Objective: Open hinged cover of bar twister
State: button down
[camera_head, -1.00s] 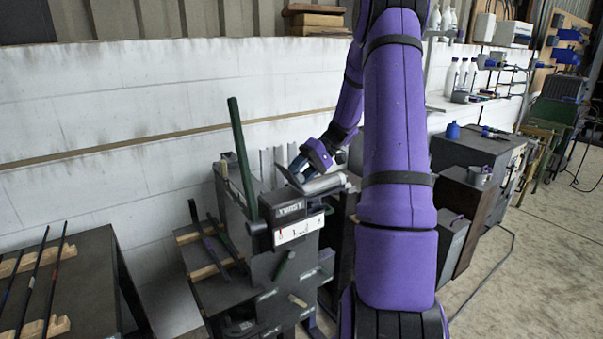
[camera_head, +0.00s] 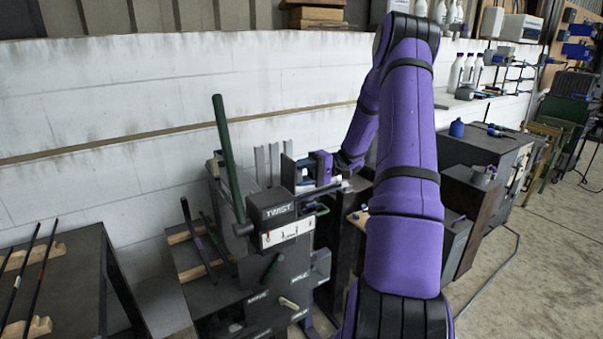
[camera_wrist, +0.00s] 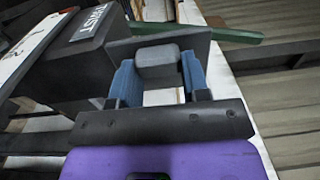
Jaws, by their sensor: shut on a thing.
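The bar twister (camera_head: 276,210), a dark grey machine with a "TWIST" label and a white front panel, stands in the middle of the head view. Its hinged cover (camera_head: 288,172) is a dark plate that stands about upright on the machine's right side. In the wrist view the cover (camera_wrist: 120,48) carries a grey block-like handle (camera_wrist: 158,54). My gripper (camera_head: 307,170) is shut on this handle, with one blue finger on each side of it. It also shows in the wrist view (camera_wrist: 160,80). The cover's hinge cannot be made out.
A long green lever (camera_head: 228,155) rises at the machine's left. A dark table (camera_head: 75,285) with several rods stands at the far left. A white wall (camera_head: 120,110) runs close behind. Dark cabinets (camera_head: 480,150) stand to the right, with open floor beyond.

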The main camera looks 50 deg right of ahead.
dwell(0.4)
jog(key=c, duration=0.6)
grip_release()
jog(key=v, duration=1.1)
